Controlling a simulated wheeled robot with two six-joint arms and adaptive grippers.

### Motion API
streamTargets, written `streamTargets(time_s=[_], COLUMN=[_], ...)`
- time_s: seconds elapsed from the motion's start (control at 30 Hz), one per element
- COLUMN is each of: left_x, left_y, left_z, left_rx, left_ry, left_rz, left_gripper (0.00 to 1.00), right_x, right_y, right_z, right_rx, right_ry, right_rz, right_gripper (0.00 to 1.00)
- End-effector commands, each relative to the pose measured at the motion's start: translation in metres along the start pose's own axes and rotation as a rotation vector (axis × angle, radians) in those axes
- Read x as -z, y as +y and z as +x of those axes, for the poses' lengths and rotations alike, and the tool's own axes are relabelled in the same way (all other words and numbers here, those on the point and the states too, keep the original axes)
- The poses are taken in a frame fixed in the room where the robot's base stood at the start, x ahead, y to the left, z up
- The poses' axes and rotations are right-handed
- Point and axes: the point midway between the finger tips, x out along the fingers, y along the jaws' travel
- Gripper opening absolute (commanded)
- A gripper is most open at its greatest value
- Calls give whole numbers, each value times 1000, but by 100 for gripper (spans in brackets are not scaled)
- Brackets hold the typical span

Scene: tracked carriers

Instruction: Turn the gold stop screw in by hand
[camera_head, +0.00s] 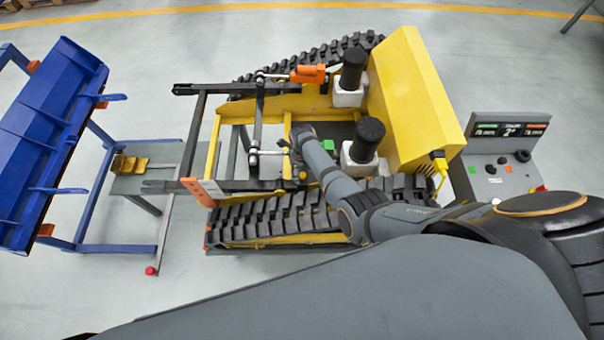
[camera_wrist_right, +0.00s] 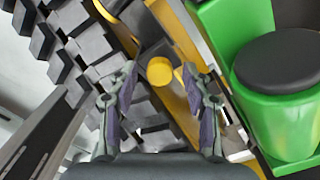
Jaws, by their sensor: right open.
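The gold stop screw (camera_wrist_right: 160,70) shows as a round gold head in the right wrist view, beside a yellow frame plate. My right gripper (camera_wrist_right: 160,88) is open, its two fingers apart on either side of the screw head in the picture, with nothing held between them. I cannot tell how far the fingertips are from the head. In the head view my right arm reaches from the lower right over the near track into the yellow tracked carrier (camera_head: 283,104); its wrist hides the screw there. My left gripper is not in view.
A green part with a black top (camera_wrist_right: 282,60) stands close right of the fingers. The black track (camera_head: 270,219) lies along the near side. A control console (camera_head: 495,178) stands at right, a blue bucket (camera_head: 50,140) at left.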

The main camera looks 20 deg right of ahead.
Motion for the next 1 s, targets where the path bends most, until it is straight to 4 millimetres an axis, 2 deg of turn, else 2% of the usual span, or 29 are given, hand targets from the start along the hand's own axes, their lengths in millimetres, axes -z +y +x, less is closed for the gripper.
streamTargets(time_s=[0.07,0.13,0.3,0.4,0.67,0.9,1.0], left_x=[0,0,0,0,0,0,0], left_y=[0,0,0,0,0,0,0], left_z=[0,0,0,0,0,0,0], left_rx=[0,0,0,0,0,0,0], left_ry=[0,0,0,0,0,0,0], left_rz=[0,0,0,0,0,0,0], left_gripper=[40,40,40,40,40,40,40], right_x=[0,0,0,0,0,0,0], right_y=[0,0,0,0,0,0,0], right_z=[0,0,0,0,0,0,0], right_rx=[0,-1,-1,-1,-1,-1,-1], right_ry=[1,1,1,1,1,0,0], right_rz=[-5,-80,-540,-756,-953,-1572,-1690], right_gripper=[49,49,49,49,49,49,49])
